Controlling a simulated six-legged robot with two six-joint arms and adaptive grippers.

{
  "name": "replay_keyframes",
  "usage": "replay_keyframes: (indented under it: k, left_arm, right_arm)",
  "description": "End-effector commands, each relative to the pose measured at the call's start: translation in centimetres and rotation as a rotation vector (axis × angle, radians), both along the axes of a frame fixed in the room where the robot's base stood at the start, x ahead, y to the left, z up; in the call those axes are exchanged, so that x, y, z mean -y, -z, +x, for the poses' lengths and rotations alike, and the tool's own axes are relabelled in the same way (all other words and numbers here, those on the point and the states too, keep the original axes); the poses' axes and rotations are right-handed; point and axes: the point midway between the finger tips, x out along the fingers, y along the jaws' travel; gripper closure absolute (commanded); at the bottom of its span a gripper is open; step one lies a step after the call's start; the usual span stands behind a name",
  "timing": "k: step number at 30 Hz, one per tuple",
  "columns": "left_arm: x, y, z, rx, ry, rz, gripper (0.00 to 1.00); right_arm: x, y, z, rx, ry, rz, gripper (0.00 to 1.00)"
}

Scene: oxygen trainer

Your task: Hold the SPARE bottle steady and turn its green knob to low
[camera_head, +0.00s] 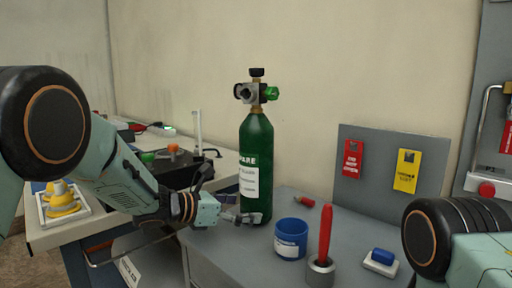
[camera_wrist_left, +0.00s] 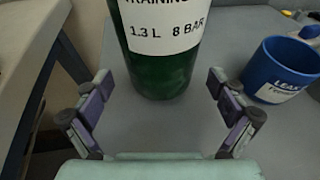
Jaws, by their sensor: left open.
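The SPARE bottle (camera_head: 256,160) is a dark green cylinder standing upright on the grey table, with a white label. On top are a brass neck, a black top knob and a regulator. Its green knob (camera_head: 272,93) sticks out to the right of the valve. My left gripper (camera_head: 243,218) is low beside the bottle's base. In the left wrist view its open fingers (camera_wrist_left: 160,105) stand apart on either side of the lower bottle (camera_wrist_left: 158,70), with gaps visible. My right arm shows at the lower right of the head view; its gripper is out of frame.
A blue cup (camera_head: 291,240) stands right of the bottle, close to the left gripper. A red-handled tool stands in a grey holder (camera_head: 320,270). A blue-and-white block (camera_head: 381,262) lies further right. A grey panel (camera_head: 420,197) with red and yellow tags stands behind.

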Motion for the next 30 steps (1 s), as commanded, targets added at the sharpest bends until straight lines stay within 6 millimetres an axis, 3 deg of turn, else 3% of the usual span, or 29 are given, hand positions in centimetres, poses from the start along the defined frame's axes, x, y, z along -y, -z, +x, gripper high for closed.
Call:
replay_keyframes:
  k: [9,20,30]
  left_arm:
    - [2.2,1.1,1.6,-0.002,0.001,0.000,0.04]
    - [2.4,1.0,1.7,-0.002,0.000,0.000,0.05]
    - [2.3,1.0,1.7,-0.002,0.000,-0.001,0.34]
  right_arm:
    - [0.0,1.5,0.0,0.000,0.000,0.000,0.46]
    - [0.0,1.5,0.0,0.000,0.000,0.000,0.46]
    - [0.0,1.5,0.0,0.000,0.000,0.000,0.46]
